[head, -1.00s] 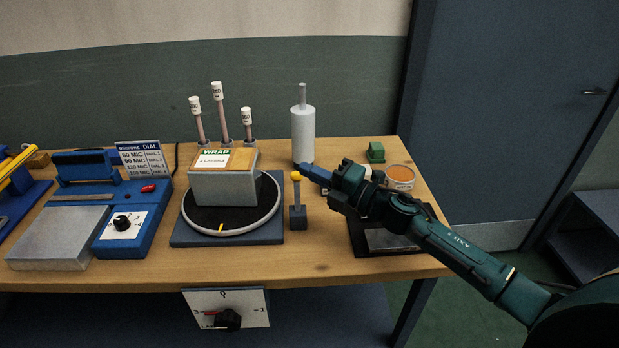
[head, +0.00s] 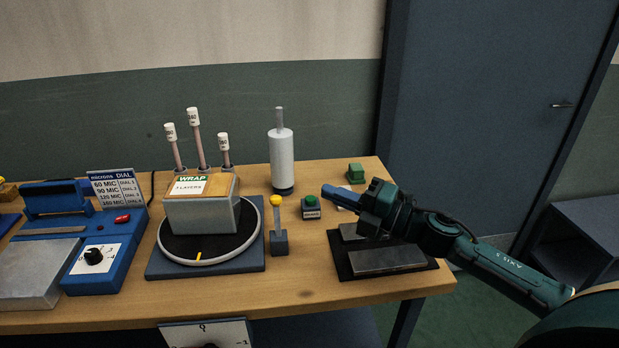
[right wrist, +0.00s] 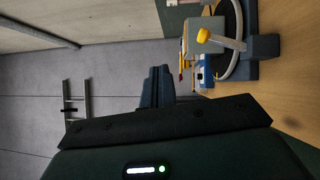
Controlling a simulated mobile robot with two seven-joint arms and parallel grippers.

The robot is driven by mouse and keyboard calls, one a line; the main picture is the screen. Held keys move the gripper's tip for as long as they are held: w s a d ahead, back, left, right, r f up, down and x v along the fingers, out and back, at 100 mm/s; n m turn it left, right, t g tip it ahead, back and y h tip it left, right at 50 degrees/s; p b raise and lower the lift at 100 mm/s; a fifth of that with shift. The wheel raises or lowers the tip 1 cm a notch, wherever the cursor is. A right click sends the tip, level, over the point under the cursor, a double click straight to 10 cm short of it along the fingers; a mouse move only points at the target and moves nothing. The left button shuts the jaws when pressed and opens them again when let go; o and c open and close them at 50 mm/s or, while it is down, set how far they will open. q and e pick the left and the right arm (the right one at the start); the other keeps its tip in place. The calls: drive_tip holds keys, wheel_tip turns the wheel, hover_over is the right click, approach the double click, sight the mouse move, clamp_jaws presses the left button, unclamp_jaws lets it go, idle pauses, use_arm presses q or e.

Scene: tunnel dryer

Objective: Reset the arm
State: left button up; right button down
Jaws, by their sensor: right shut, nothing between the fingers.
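My right gripper (head: 327,191) is shut and empty in the head view. It is above the right part of the bench, over the far side of a black mat with grey plates (head: 388,262). My left gripper is not in view.
A turntable (head: 160,268) carries a grey block labelled WRAP (head: 202,212). A white roll (head: 281,160) stands behind the lever, and a green block (head: 355,173) sits at the back right. A blue sealer (head: 110,255) is at left. Bare wood lies along the front edge.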

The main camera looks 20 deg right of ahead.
drive_tip(key=s+f+m+h, duration=0.2)
drive_tip(key=f+m+h, duration=0.2)
drive_tip(key=m, duration=0.2)
drive_tip(key=s+f+m+h, duration=0.2)
drive_tip(key=f+m+h, duration=0.2)
drive_tip(key=m, duration=0.2)
drive_tip(key=s+f+m+g+h, duration=0.1)
drive_tip(key=s+f+m+h, duration=0.1)
drive_tip(key=f+m+h, duration=0.2)
drive_tip(key=shift+s+f+m, duration=0.15)
drive_tip(key=shift+s+m, duration=0.05)
drive_tip(key=shift+m, duration=0.4)
drive_tip(key=shift+s+f+m, duration=0.1)
drive_tip(key=shift+s+m, duration=0.05)
drive_tip(key=shift+m, duration=0.45)
drive_tip(key=s+a+f+m+g, duration=0.2)
drive_tip(key=s+f+g, duration=0.15)
drive_tip(key=s, duration=0.35)
drive_tip(key=s+a+f+m+g, duration=0.2)
drive_tip(key=s+m+g, duration=0.15)
drive_tip(key=s, duration=0.25)
drive_tip(key=s+a+f+m+g, duration=0.2)
drive_tip(key=s+f+g, duration=0.15)
drive_tip(key=s, duration=0.35)
drive_tip(key=w+a+f+n+t+y+p, duration=0.1)
drive_tip(key=w+a+f+t+y, duration=0.2)
drive_tip(key=w+a+f+t, duration=0.2)
drive_tip(key=shift+w+a+t, duration=0.55)
drive_tip(key=shift+w+t, duration=0.1)
drive_tip(key=shift+t, duration=0.4)
